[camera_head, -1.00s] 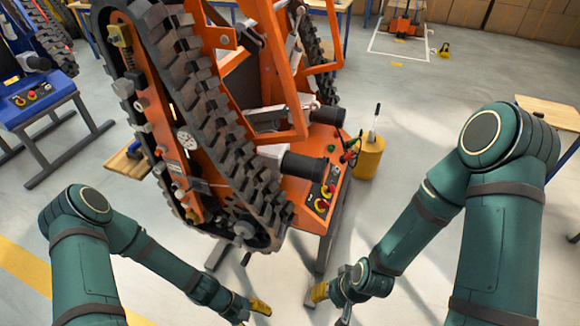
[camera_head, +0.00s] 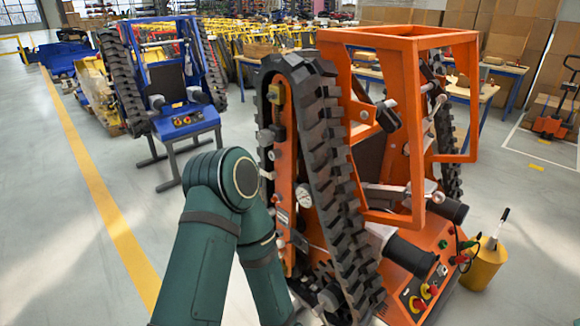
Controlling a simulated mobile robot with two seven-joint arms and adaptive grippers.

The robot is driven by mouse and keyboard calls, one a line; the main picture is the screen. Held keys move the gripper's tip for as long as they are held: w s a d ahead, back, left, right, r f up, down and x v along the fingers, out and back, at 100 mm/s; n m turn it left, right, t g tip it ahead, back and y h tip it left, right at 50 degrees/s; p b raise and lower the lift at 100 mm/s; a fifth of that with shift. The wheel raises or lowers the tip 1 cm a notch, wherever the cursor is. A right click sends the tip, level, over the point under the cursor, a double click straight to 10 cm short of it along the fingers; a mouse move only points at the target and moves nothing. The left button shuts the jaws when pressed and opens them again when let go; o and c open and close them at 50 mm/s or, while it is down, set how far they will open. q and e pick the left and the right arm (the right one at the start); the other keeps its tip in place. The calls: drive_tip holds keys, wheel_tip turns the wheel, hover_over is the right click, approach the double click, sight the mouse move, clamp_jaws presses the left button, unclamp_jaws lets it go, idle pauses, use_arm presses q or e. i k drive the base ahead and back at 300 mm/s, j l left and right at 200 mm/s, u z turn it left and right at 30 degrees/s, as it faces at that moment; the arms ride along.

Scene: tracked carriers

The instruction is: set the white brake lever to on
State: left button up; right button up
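The orange tracked carrier (camera_head: 388,212) stands upright at the centre right, its black track (camera_head: 335,175) facing me. Its sloped control panel (camera_head: 445,235) with red knobs (camera_head: 418,304) is at the lower right. I cannot clearly pick out the white brake lever or its setting; small pale round parts, such as the white dial (camera_head: 304,195), show beside the track. My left arm rises from the bottom and bends down in front of the carrier's left side; its gripper is out of view below. My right arm and gripper are out of view.
A blue tracked carrier (camera_head: 165,85) on a stand is at the back left. Workbenches and cardboard boxes (camera_head: 545,70) line the back. Open floor with a yellow line (camera_head: 105,200) lies left.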

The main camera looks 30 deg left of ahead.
sight(281, 244)
drive_tip(key=u, duration=0.95)
